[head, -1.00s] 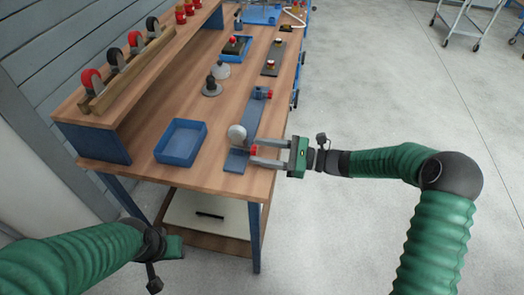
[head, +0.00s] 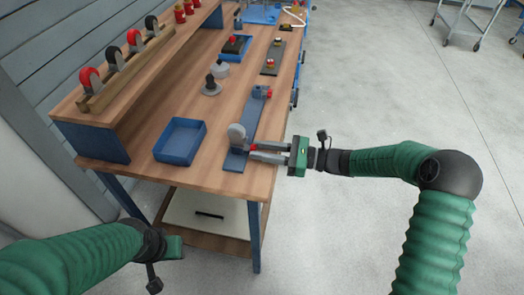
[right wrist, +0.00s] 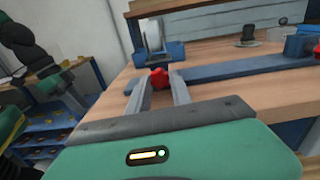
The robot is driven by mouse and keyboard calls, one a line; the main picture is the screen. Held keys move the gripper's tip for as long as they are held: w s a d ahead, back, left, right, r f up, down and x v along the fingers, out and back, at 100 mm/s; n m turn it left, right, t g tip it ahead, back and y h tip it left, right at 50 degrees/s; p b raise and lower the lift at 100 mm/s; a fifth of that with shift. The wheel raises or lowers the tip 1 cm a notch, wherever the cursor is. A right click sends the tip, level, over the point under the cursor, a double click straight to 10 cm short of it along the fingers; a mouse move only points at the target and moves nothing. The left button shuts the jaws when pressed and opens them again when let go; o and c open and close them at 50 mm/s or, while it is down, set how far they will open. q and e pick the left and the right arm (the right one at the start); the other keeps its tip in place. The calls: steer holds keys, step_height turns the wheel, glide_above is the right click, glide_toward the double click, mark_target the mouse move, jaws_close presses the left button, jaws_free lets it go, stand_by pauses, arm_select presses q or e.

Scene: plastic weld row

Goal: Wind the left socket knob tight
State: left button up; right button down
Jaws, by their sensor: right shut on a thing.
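A small red knob (head: 253,148) sits beside a grey round disc (head: 237,134) at the near end of a long blue-grey bar (head: 250,122) on the bench. My right gripper (head: 256,152) reaches in from the right and is shut on the red knob. In the right wrist view the knob (right wrist: 158,78) shows between the two fingertips. A second blue fitting (head: 262,92) with a red part stands at the far end of the bar. My left gripper (head: 174,247) is low at the left, away from the bench; its fingers do not show.
An open blue tray (head: 181,142) lies left of the bar. A raised shelf (head: 123,105) with several wheels runs along the left.

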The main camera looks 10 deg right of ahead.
steer(key=m+b, duration=0.1)
steer(key=m, duration=0.1)
steer(key=shift+m, duration=0.4)
steer(key=shift+r+m+b, duration=0.1)
steer(key=shift+m+b, duration=0.2)
steer(key=shift+m, duration=1.1)
steer(key=shift+w, duration=0.1)
steer(key=c, duration=1.1)
jaws_free()
steer(key=shift+c, duration=0.2)
